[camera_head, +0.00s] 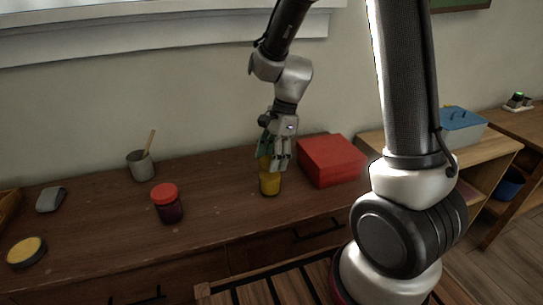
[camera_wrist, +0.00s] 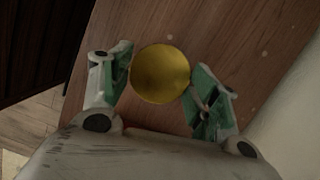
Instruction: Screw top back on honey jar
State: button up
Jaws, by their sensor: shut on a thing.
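The honey jar (camera_head: 270,186) is a small amber-yellow jar standing upright on the brown wooden sideboard, left of the red box. My gripper (camera_head: 272,163) points down over the jar, its fingers at the jar's top. In the wrist view my gripper (camera_wrist: 160,80) is shut on the round yellow lid (camera_wrist: 160,73), with a green-padded finger on each side. The lid hides the jar beneath it in that view. In the head view the fingers partly cover the lid, and I cannot tell whether it is seated or threaded on the jar.
A red-lidded dark jar (camera_head: 167,204), a grey cup with a wooden stick (camera_head: 141,165), a grey object (camera_head: 50,199) and a yellow-topped round tin (camera_head: 26,252) stand to the left. The red box (camera_head: 331,160) is close on the right. The wall is behind.

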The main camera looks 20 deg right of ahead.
jog(key=shift+f, duration=0.8)
dwell(0.9)
jog(key=m, duration=0.3)
jog(key=shift+t, duration=0.4)
jog(key=m, duration=0.3)
jog(key=shift+t, duration=0.4)
jog(key=shift+m, duration=0.5)
jog(key=shift+m+t+h, duration=0.3)
jog(key=shift+m, duration=0.7)
